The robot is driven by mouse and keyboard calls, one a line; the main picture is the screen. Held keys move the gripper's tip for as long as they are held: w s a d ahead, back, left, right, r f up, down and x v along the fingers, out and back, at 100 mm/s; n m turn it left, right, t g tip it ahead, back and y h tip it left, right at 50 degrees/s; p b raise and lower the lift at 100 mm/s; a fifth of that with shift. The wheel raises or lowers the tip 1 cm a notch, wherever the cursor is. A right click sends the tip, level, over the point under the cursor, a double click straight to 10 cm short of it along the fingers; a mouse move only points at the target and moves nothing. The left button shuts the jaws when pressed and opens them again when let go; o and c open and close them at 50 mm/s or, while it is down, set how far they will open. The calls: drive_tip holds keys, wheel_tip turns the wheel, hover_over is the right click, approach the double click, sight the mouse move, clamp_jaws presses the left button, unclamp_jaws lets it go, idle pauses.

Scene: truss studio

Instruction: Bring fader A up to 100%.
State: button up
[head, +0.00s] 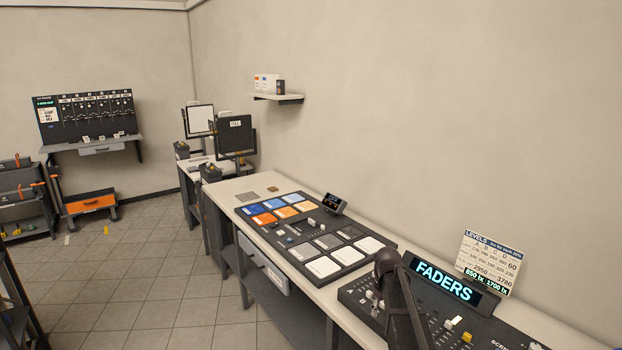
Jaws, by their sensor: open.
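The dark fader console (358,297) lies on the bench at the lower right and is cut off by the bottom edge. A lit sign reading FADERS (443,280) stands at its back. Small pale caps (376,308) show on the console, and a yellow cap (466,337) shows nearer the bottom edge. The letters at the faders are too small to read, so I cannot tell which is fader A or its level. A dark upright shape (405,305) hides part of the console. I cannot make out my gripper's fingers.
A LEVELS card (490,262) stands behind the sign. Left of the console, a panel of coloured and white pads (318,247) and a small display (334,203) sit on the bench (228,190). A wall shelf (278,98) hangs above. Tiled floor (150,270) is open at left.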

drive_tip(key=s+a+f+m+b, duration=0.2)
drive_tip(key=s+f+b, duration=0.1)
drive_tip(key=s, duration=0.8)
drive_tip(key=s+a+f+m+b, duration=0.2)
drive_tip(key=s+f+b, duration=0.1)
drive_tip(key=s, duration=0.9)
drive_tip(key=shift+s+a+f+m, duration=0.3)
drive_tip(key=shift+a+m, duration=0.1)
